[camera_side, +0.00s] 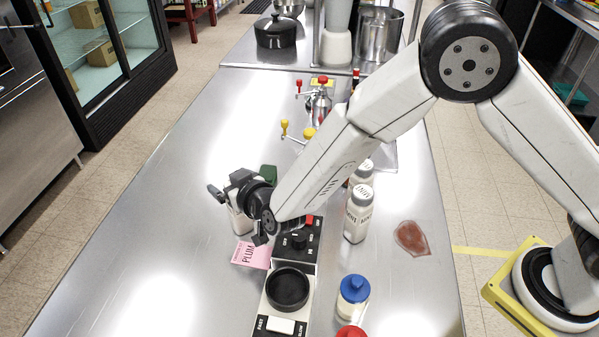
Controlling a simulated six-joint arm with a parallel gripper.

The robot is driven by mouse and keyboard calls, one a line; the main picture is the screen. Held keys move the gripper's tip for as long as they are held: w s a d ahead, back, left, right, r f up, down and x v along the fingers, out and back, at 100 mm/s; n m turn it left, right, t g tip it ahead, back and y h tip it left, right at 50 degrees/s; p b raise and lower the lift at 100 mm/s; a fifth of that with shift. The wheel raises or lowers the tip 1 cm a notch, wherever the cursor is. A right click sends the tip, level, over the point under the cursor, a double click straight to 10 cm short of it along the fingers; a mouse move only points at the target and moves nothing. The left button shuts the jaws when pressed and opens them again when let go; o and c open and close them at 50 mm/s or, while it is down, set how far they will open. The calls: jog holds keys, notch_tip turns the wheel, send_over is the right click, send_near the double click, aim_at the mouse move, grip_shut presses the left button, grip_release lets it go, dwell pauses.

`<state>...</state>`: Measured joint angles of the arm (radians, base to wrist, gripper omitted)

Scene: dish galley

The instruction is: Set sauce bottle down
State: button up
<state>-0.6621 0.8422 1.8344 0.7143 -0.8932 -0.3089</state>
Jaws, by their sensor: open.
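My gripper (238,214) is at the centre left, low over the steel counter, with its jaws open. One finger is at the upper left and the other at the lower right. A pale bottle (239,224) is between and below the fingers, just behind a pink card reading "PLUM" (251,255). The gripper hides its top. It looks upright on the counter, but I cannot tell whether a finger touches it. A bottle with a blue cap (354,290) and one with a red cap (350,332) stand at the front right, the latter cut off by the frame.
A black and white device with a round dark dish (288,289) lies right of the card. White labelled shakers (358,214) stand beyond it, near a reddish-brown patch (411,238). A green object (268,174) is behind my gripper. The counter's left side is clear.

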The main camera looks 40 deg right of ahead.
jog(key=v, duration=1.1)
jog(key=shift+s+r, duration=0.2)
jog(key=shift+s, duration=0.1)
jog(key=shift+o, duration=0.3)
jog(key=shift+w, duration=0.1)
jog(key=w+a+r+n+g+y, duration=0.2)
jog(key=w+a+n+g+y, duration=0.1)
jog(key=a+n+g+y, duration=0.3)
jog(key=w+d+n+g+h, duration=0.1)
jog(key=w+d+n+g, duration=0.1)
jog(key=d, duration=0.6)
jog(key=shift+w+f, duration=0.45)
jog(key=shift+w, duration=0.45)
